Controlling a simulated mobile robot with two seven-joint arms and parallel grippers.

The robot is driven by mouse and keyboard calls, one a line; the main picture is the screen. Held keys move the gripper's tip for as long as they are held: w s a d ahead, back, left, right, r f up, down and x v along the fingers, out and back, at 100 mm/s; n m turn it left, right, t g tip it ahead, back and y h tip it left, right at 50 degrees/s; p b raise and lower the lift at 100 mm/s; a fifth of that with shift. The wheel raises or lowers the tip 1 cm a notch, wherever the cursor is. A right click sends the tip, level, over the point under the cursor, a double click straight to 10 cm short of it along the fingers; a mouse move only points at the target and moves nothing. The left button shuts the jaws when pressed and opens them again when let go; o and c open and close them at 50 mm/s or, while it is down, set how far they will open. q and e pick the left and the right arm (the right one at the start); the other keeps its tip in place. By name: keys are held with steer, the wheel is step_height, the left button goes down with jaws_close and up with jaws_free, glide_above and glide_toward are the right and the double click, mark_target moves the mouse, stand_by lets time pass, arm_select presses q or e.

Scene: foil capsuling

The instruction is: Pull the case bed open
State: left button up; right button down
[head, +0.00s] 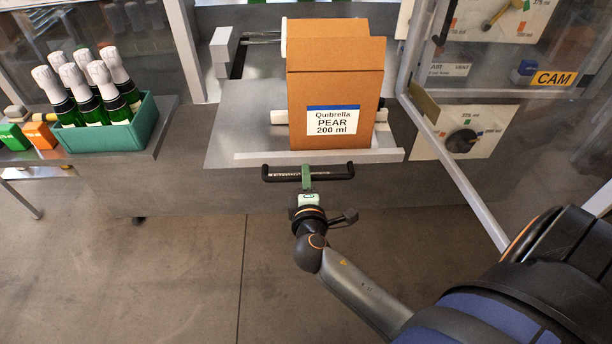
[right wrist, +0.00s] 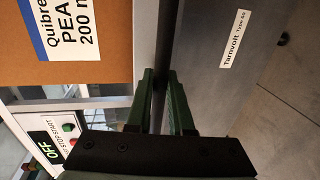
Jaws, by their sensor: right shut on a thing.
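The case bed (head: 235,133) is a flat grey metal plate with a pale front lip and a black bar handle (head: 336,172) along its front. A brown carton (head: 335,85) labelled "Quibrella PEAR 200 ml" stands upright on the bed. My right gripper (head: 307,174) reaches up from below and is shut on the handle near its middle. In the right wrist view its green fingers (right wrist: 163,82) close on either side of the dark bar, next to the carton (right wrist: 95,62). My left gripper is not in view.
A green crate (head: 118,135) of foil-topped bottles stands on a side table at the left. A light frame post (head: 455,170) and a dial panel (head: 463,138) stand at the right. The floor (head: 190,270) in front of the bed is clear.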

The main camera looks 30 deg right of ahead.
steer(key=c, duration=1)
jaws_free()
steer(key=shift+w, duration=0.1)
steer(key=shift+o, duration=1)
steer(key=shift+r, duration=0.1)
steer(key=shift+r, duration=0.1)
